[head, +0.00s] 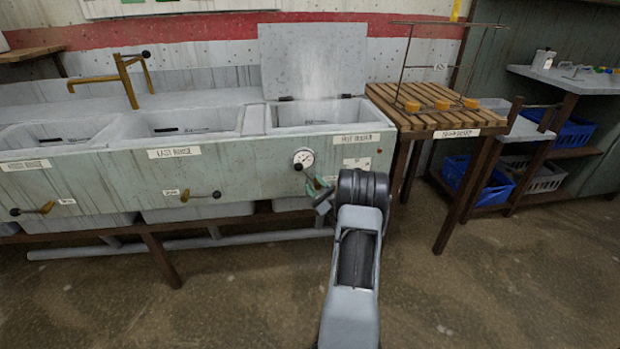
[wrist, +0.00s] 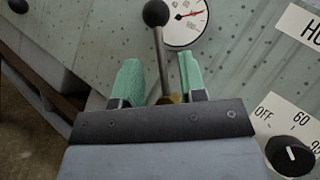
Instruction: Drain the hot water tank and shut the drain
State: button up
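The hot tank (head: 318,112) is the right-hand basin of the grey-green sink unit, with its lid (head: 314,60) raised. Its water level is hidden by the front rim. My gripper (head: 322,190) is at the tank's front panel, below a round gauge (head: 303,158). In the wrist view, a drain lever (wrist: 158,45) with a black ball knob (wrist: 156,13) and brass base (wrist: 170,99) stands between my two teal fingers. The fingers (wrist: 160,70) are apart, with gaps beside the lever. The gauge (wrist: 185,20) has a red needle. The drain outlet is hidden.
A dial knob (wrist: 291,155) marked OFF and 60 is at the lower right. Two other drain levers, middle (head: 200,196) and left (head: 35,209), stick out from the panel. A slatted wooden table (head: 430,105) stands right of the tank. The floor (head: 530,270) at right is clear.

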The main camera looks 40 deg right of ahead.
jog(key=a+p+v, duration=0.1)
jog(key=v, duration=0.9)
jog(key=shift+s+d+f, duration=0.15)
jog(key=shift+s+d, duration=0.1)
jog(key=shift+d, duration=0.25)
